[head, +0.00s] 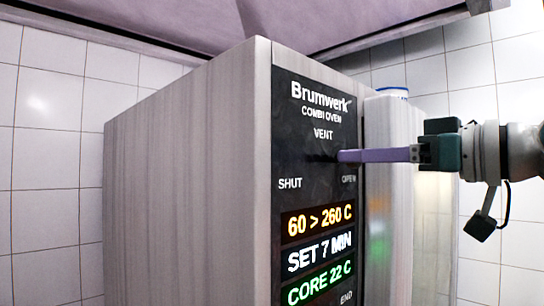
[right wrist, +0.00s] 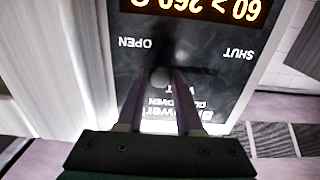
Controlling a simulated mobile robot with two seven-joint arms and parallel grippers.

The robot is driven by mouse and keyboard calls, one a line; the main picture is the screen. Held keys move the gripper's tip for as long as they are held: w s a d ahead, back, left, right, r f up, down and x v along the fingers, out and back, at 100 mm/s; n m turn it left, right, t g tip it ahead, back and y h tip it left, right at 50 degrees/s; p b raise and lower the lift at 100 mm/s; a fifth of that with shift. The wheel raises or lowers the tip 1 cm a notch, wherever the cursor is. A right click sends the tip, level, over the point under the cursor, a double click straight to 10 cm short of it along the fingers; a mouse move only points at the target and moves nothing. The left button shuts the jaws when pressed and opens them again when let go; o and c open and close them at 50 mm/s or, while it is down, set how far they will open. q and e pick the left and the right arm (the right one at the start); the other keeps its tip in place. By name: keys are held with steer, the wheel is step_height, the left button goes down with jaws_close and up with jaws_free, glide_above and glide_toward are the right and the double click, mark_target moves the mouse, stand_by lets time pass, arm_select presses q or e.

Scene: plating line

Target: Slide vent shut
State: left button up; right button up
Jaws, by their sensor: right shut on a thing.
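The vent control sits on the black front panel (head: 316,100) of the combi oven, under the word VENT, with SHUT marked at the left and OPEN at the right. My right gripper (head: 342,156) reaches in from the right with its purple fingers at the panel, near the OPEN end. In the right wrist view, which shows the panel upside down, the fingers are shut on a small grey round vent knob (right wrist: 160,76). The knob is nearer OPEN than SHUT. In the head view the fingers hide it. My left gripper is not in view.
The oven's steel side (head: 190,170) fills the left of the head view. Lit displays (head: 319,223) lie below the vent. A pale upright body with a blue-rimmed container (head: 393,91) on top stands behind my right gripper. A tiled wall is at the back.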

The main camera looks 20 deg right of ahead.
jaws_close()
stand_by(0.8)
